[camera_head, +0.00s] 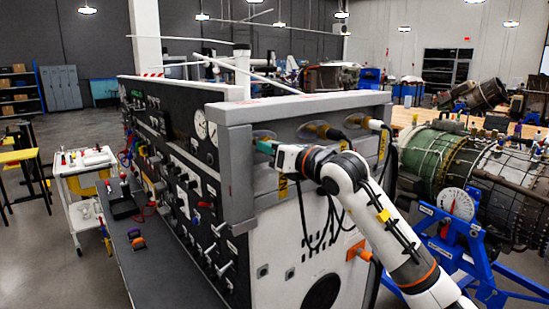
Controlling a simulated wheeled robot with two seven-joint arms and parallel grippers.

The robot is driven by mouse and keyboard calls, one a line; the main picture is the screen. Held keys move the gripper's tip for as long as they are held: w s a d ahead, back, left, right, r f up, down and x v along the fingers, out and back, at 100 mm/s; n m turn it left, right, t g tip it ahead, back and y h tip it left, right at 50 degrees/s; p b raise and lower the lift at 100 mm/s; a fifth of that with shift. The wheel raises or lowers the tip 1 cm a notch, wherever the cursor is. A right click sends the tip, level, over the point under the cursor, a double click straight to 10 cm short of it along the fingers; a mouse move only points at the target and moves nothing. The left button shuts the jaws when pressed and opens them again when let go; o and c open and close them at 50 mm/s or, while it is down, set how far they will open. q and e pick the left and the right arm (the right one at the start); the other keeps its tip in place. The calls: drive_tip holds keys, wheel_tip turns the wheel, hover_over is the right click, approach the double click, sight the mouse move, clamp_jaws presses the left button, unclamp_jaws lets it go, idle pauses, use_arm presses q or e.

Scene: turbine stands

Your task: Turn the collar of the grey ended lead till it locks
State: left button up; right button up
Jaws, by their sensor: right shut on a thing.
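My right gripper (264,147) is at the leftmost round socket (263,134) on the end face of the grey-framed test cabinet (233,158). Its teal fingertips are shut at the socket mouth. What they hold is almost wholly hidden by the fingers and gripper body; I take it for the grey ended lead's collar. I cannot tell how far the collar is turned. A dark-ended lead (335,133) sits at the middle socket and a cream-ended lead (375,124) at the right one. My left gripper is not in view.
Black cables (327,222) hang down the cabinet's end below my arm. An orange-ended connector (359,252) is lower on that face. A turbine engine (480,165) on a blue stand (455,250) is close at right.

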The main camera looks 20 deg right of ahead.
drive_tip(key=m+b, duration=0.1)
drive_tip(key=b, duration=0.1)
drive_tip(key=m+b, duration=0.1)
drive_tip(key=m, duration=0.1)
drive_tip(key=shift+f+m+b, duration=0.25)
drive_tip(key=shift+m+b, duration=0.05)
drive_tip(key=shift+b, duration=0.1)
drive_tip(key=m+b, duration=0.2)
drive_tip(key=m, duration=0.1)
drive_tip(key=shift+r+m, duration=0.1)
drive_tip(key=shift+m, duration=0.2)
drive_tip(key=m, duration=0.2)
drive_tip(key=shift+m+b, duration=0.3)
drive_tip(key=shift+r+m, duration=0.1)
drive_tip(key=shift+m, duration=1.4)
drive_tip(key=o, duration=1)
drive_tip(key=shift+d, duration=0.1)
